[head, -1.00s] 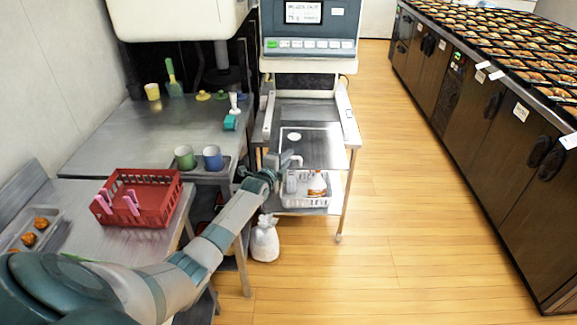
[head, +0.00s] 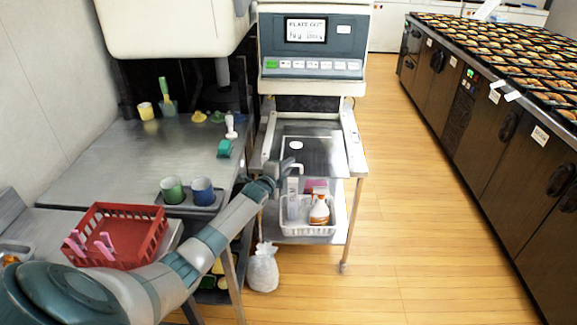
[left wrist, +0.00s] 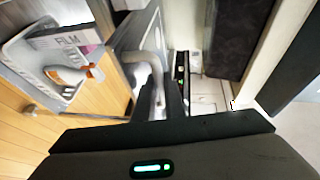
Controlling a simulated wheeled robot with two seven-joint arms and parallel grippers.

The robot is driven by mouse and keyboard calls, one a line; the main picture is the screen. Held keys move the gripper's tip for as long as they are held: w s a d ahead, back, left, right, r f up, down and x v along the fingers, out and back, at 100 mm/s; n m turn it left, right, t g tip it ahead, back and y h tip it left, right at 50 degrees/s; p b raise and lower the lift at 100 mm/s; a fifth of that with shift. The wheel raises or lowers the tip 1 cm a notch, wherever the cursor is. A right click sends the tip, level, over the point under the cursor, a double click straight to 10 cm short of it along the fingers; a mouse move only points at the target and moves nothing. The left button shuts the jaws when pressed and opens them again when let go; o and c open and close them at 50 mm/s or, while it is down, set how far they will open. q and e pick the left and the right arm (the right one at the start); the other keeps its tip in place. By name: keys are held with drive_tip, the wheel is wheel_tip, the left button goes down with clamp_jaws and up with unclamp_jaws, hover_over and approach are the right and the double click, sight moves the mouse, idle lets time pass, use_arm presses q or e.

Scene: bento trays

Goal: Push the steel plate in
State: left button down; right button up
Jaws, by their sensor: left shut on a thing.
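The steel plate (head: 318,160) is a flat, shiny sheet between the two side rails of the white and blue-grey machine (head: 312,66), with a small pale spot on it. Its front edge is about level with the rail ends. A pale grey bent handle (head: 291,163) stands at its front left corner. My left gripper (head: 277,178) is shut on the handle. In the left wrist view the bent handle (left wrist: 146,62) rises by the dark fingers (left wrist: 168,100), which hide part of it. My right gripper is out of view.
The machine's screen (head: 306,30) reads "PLATE OUT". Below the plate, a white basket (head: 297,228) holds a spray bottle (head: 320,210) and a pink box. A white bag (head: 262,268) stands on the floor. A red crate (head: 128,255) and two cups are left. The wooden floor at right is clear.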

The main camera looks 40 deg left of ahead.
use_arm(q)
drive_tip(key=c, duration=2.1)
unclamp_jaws()
drive_tip(key=shift+r, duration=0.1)
